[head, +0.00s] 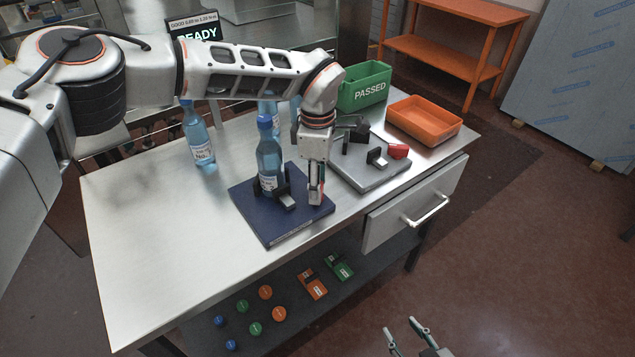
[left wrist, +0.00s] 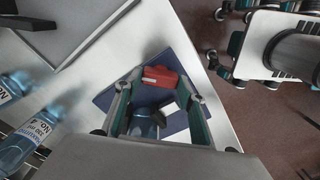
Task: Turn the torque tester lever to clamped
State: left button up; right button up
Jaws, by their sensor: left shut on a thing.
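A dark blue base plate (head: 268,222) on the steel bench carries black clamp jaws (head: 287,198) around an upright, blue-capped bottle (head: 269,160). My left gripper (head: 316,197) points down over the plate's right side, beside the jaws. In the left wrist view, its fingertips (left wrist: 160,82) are shut on a red lever handle (left wrist: 160,76) above the blue plate (left wrist: 178,118). The head view mostly hides this handle behind the gripper. My right gripper (head: 412,330) is open and empty at the bottom edge, away from the bench.
A grey fixture plate (head: 372,178) with black blocks and a red knob (head: 398,151) stands right of my left gripper. Behind are a green PASSED bin (head: 364,91) and an orange tray (head: 425,118). More bottles (head: 198,138) stand behind left. A display (head: 200,34) reads READY. The bench's left side is clear.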

pick_arm(q)
jog(key=o, duration=0.8)
jog(key=shift+o, duration=0.2)
jog(key=shift+r, duration=0.25)
notch_tip(320, 180, up, 12)
jog(key=shift+f, duration=0.25)
jog(key=shift+s, duration=0.1)
